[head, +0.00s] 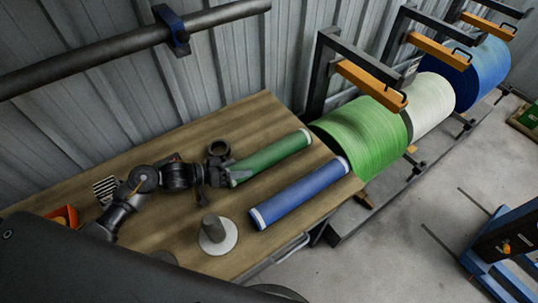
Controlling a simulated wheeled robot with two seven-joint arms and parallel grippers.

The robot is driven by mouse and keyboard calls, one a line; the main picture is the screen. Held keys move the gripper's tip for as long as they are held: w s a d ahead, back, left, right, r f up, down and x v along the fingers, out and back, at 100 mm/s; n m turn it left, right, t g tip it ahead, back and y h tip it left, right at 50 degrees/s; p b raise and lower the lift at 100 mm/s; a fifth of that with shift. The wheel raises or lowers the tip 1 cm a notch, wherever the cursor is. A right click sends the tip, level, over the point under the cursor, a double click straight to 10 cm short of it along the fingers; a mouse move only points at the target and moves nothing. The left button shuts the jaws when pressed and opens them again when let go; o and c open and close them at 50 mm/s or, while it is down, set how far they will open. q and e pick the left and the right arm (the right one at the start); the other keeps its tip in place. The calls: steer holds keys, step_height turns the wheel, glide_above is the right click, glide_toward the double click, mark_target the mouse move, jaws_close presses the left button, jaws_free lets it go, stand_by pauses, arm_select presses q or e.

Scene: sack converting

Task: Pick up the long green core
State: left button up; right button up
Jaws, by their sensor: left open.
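The long green core (272,157) lies on the wooden table, slanting up to the right, with a pale ring at its far end. My left gripper (226,172) is open at the core's near left end. The gripper partly hides that end, and I cannot tell whether its fingers touch the core. My right gripper is not in view.
A blue core (299,193) lies parallel to the green one, nearer the table's front edge. A grey post on a white round base (217,237) stands left of it. A dark ring (219,148) sits behind my gripper. Large rolls of green (366,137), white and blue material stand beyond the table (180,135).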

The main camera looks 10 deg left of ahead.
arm_select(q)
steer(key=shift+c, duration=0.2)
steer(key=c, duration=0.9)
step_height(320, 180, up, 10)
steer(key=shift+r, duration=0.1)
